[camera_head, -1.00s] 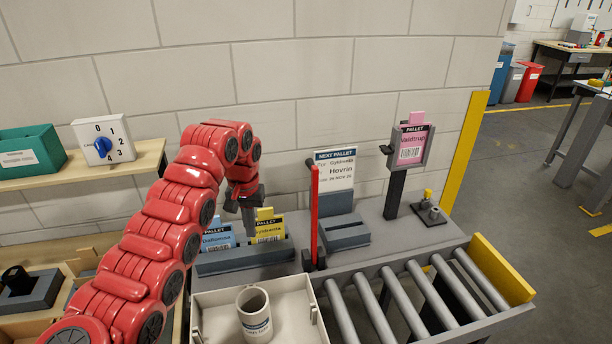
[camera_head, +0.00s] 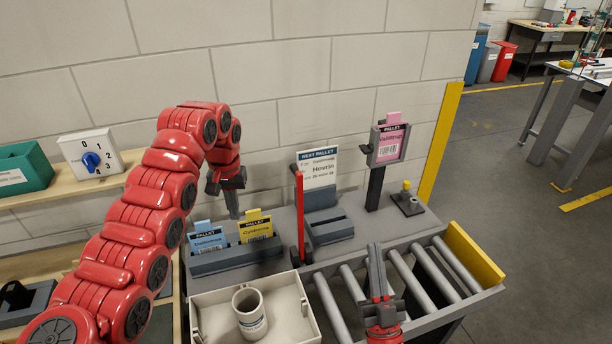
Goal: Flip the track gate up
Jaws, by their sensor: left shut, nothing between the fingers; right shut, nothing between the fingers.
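The track gate looks to be the red bar (camera_head: 300,215), which stands upright at the left end of the roller track (camera_head: 427,276), on a dark pivot. My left gripper (camera_head: 233,212) is shut and empty, pointing down behind the card holder, to the left of the red bar and apart from it. My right gripper (camera_head: 374,248) is shut and empty over the rollers, to the right of the bar and apart from it.
A pale tray (camera_head: 208,302) holding a mug (camera_head: 249,311) stands left of the rollers. Behind are a holder (camera_head: 240,259) with blue and yellow cards, a NEXT PALLET sign (camera_head: 318,176) and a pink card (camera_head: 390,146) on a post. A yellow end stop (camera_head: 473,253) closes the track's right end.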

